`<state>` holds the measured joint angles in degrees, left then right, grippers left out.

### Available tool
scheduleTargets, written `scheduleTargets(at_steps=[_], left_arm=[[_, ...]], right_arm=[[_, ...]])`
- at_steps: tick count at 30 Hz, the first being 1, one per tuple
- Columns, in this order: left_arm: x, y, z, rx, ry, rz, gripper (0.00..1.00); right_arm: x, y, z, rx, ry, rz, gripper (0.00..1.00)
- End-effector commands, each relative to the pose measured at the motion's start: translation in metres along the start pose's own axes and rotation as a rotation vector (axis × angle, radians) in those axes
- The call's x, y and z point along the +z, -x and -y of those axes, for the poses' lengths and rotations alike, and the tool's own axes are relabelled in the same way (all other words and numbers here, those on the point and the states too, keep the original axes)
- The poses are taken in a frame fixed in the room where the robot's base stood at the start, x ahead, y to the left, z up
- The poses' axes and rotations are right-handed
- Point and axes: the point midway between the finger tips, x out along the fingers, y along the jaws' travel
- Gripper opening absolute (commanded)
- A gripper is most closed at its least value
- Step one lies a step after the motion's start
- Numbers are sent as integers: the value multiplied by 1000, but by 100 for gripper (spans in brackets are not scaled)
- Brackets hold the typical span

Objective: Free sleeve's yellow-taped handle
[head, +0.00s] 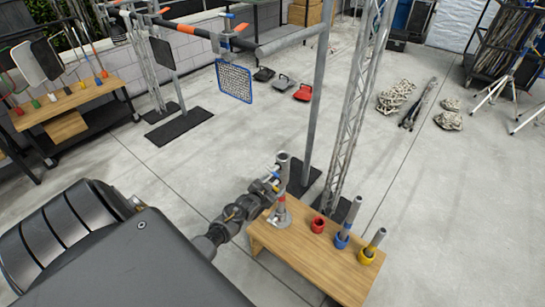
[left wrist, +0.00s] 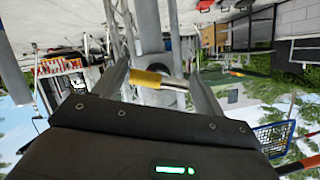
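My left gripper (head: 274,184) is at the upright grey sleeve (head: 283,165) on the left end of the wooden bench. In the left wrist view, the two fingers of my left gripper (left wrist: 160,85) stand wide apart. A yellow-taped handle (left wrist: 152,79) with a bare metal end lies crosswise in the gap between them, in front of the grey tube. I cannot tell whether either finger touches it. In the head view the yellow tape is not clear; small blue and red marks show by the sleeve. My right gripper is not in view.
The wooden bench (head: 302,250) also bears a red cup (head: 318,225), a blue-ringed tube (head: 343,240) and a yellow-ringed tube (head: 367,255). A grey post (head: 317,100) and a lattice truss (head: 357,100) rise right behind.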

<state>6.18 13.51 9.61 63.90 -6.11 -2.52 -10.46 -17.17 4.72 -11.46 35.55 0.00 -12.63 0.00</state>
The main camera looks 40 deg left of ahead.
Motion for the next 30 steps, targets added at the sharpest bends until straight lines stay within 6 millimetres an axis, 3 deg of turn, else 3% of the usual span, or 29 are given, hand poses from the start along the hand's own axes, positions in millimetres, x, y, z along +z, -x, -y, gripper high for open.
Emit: scheduleTargets(at_steps=[9, 13, 24, 30], left_arm=[[1, 1, -1, 1, -1, 2, 76], [2, 11, -1, 2, -1, 4, 76], [1, 79, 0, 1, -2, 3, 76], [1, 103, 0, 1, -1, 2, 76]], right_arm=[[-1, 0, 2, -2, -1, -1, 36], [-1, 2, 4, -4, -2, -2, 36], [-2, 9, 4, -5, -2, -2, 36], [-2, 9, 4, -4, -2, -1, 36]])
